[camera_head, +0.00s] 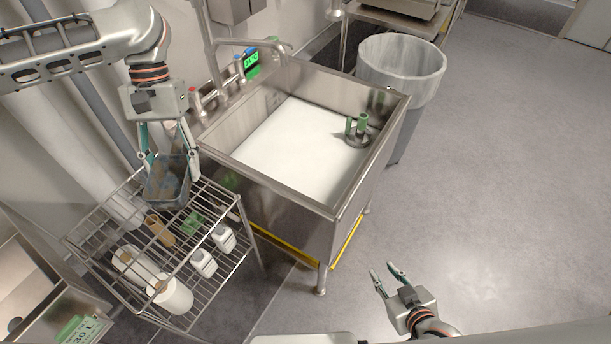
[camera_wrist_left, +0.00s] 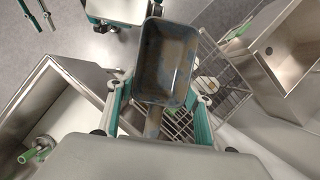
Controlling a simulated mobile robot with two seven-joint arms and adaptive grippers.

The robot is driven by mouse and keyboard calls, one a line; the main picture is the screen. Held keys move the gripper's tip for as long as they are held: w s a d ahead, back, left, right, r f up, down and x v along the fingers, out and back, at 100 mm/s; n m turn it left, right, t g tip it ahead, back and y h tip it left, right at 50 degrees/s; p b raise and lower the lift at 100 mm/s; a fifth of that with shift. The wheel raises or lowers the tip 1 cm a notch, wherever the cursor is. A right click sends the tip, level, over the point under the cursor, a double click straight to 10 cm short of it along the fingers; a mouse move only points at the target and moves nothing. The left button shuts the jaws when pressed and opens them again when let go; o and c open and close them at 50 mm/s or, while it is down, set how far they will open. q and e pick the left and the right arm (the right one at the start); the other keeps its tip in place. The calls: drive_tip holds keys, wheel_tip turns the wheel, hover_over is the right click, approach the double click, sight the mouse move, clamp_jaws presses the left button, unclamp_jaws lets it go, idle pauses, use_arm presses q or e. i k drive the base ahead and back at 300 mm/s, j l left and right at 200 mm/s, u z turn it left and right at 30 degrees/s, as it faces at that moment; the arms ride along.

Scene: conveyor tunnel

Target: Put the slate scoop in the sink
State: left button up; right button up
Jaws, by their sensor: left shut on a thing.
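The slate scoop (camera_head: 168,184) is a dark grey-blue, open-topped scoop with brownish marks inside. My left gripper (camera_head: 172,170) is shut on it and holds it over the wire rack, left of the sink. In the left wrist view the scoop (camera_wrist_left: 167,65) shows its hollow between the fingers, its handle pointing toward the wrist. The steel sink (camera_head: 290,150) has a white basin floor and stands in the middle of the head view. My right gripper (camera_head: 388,279) is open and empty above the floor at the lower right.
The wire rack (camera_head: 245,245) holds white bottles (camera_head: 223,238), white tubs (camera_head: 170,294) and a tan cylinder (camera_head: 160,230). A green-handled item (camera_head: 358,131) stands in the sink's right part. A faucet (camera_head: 240,42) overhangs the sink's back. A lined bin (camera_head: 402,68) stands behind right.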

sight(317, 174)
drive_tip(key=l+z, duration=0.1)
drive_tip(key=z, duration=0.75)
drive_tip(key=l+z, duration=0.1)
drive_tip(key=z, duration=0.35)
drive_tip(key=i+l+z, duration=0.1)
drive_tip(key=z, duration=0.25)
drive_tip(key=i+z, duration=0.3)
drive_tip(key=i+u, duration=0.25)
drive_tip(key=u, duration=0.2)
drive_tip(key=i+u, duration=0.3)
drive_tip(key=u, duration=0.15)
drive_tip(key=i+l+u, duration=0.15)
drive_tip(key=u, duration=0.35)
drive_tip(key=i, duration=0.1)
